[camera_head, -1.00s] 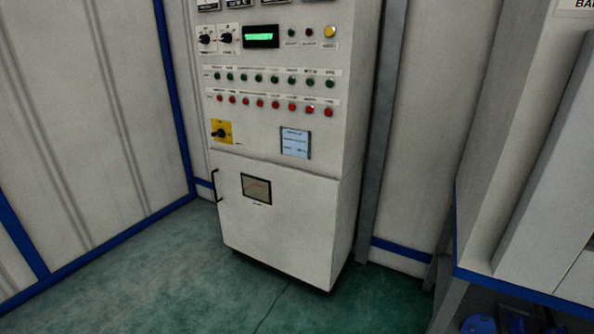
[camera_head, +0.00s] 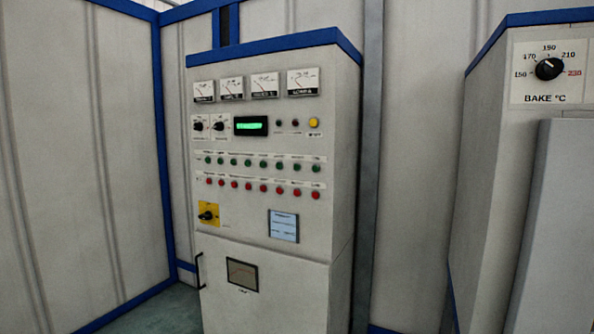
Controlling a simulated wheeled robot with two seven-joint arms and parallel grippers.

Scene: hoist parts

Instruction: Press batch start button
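A tall grey control cabinet (camera_head: 310,228) with a blue top edge stands in the middle of the head view. Its front carries a row of green buttons (camera_head: 248,162) above a row of red buttons (camera_head: 249,185). Higher up are a green-lit display (camera_head: 251,126), two black knobs (camera_head: 198,126), two small dark buttons or lamps (camera_head: 295,123) and a yellow one (camera_head: 313,123). The labels are too small to read, so I cannot tell which is the batch start button. Neither of my grippers is in view.
A yellow-plated rotary switch (camera_head: 208,215), several dial gauges (camera_head: 264,86) and a door handle (camera_head: 200,271) are on the cabinet. At right stands another unit with a "BAKE °C" knob (camera_head: 548,69). Panel walls (camera_head: 70,150) enclose the left; some floor (camera_head: 160,312) shows there.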

